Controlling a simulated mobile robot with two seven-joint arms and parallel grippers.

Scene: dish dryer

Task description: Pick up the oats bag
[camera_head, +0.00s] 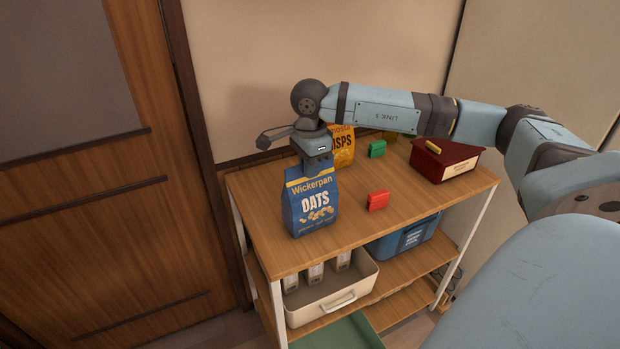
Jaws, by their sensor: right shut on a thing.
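The gripper hides part of the top of the bag. I cannot tell whether the bag's base is touching the board or slightly above it. My left gripper does not show.
A yellow crisps bag (343,148) stands just behind the gripper. A green clip (377,149), a red clip (377,200) and a dark red box (445,160) are on the top board (356,225). A beige bin (330,301) and a blue bin (403,239) sit below. A wooden door (90,230) is at left.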

